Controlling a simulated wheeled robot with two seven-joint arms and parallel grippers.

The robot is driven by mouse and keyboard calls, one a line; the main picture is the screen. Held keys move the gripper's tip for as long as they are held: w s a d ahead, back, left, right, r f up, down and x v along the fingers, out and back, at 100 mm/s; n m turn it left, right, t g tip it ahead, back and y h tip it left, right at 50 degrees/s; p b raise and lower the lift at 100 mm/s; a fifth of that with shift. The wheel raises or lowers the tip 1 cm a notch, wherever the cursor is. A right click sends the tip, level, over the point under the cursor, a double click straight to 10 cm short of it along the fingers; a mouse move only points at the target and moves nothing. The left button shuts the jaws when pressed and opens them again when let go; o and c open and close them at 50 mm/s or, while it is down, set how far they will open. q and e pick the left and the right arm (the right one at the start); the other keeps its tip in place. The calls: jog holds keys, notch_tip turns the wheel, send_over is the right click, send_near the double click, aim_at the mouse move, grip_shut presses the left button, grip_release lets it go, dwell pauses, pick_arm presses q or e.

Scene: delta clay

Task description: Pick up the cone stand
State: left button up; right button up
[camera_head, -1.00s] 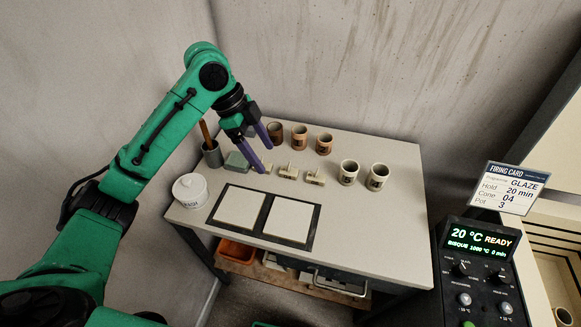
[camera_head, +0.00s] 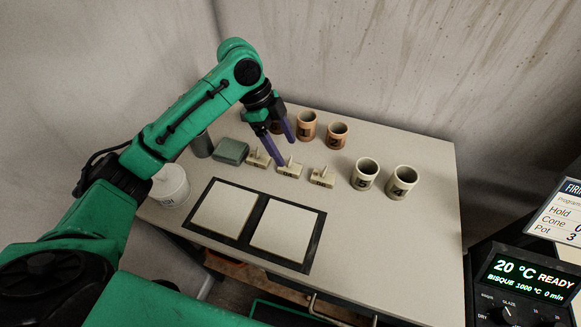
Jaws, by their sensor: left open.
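Three small cream cone stands stand in a row on the table: a left one (camera_head: 257,158), a middle one (camera_head: 289,171) and a right one (camera_head: 322,177). Each is a block with an upright piece on top; the dark labels are too small to read surely. My left gripper (camera_head: 285,150) has two purple fingers, open and empty. Its fingertips point down around the left and middle stands. One tip overlaps the middle stand's top in the picture; I cannot tell whether they touch. My right gripper is out of view.
Brown cups, one labelled 1 (camera_head: 307,126) and one labelled 2 (camera_head: 337,135), stand behind, with another behind my gripper. Cream cups 5 (camera_head: 365,173) and 4 (camera_head: 402,182) stand right. A green block (camera_head: 231,150), white jar (camera_head: 170,187) and two white tiles (camera_head: 284,229) lie nearby. The table's right side is clear.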

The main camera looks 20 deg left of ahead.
aim_at(294, 168)
pick_arm(q)
jog(key=x, duration=0.5)
jog(key=w+x, duration=0.1)
jog(key=x, duration=0.2)
jog(key=shift+a+f+p, duration=0.15)
jog(key=shift+a+p, duration=0.1)
jog(key=shift+p, duration=0.05)
grip_shut()
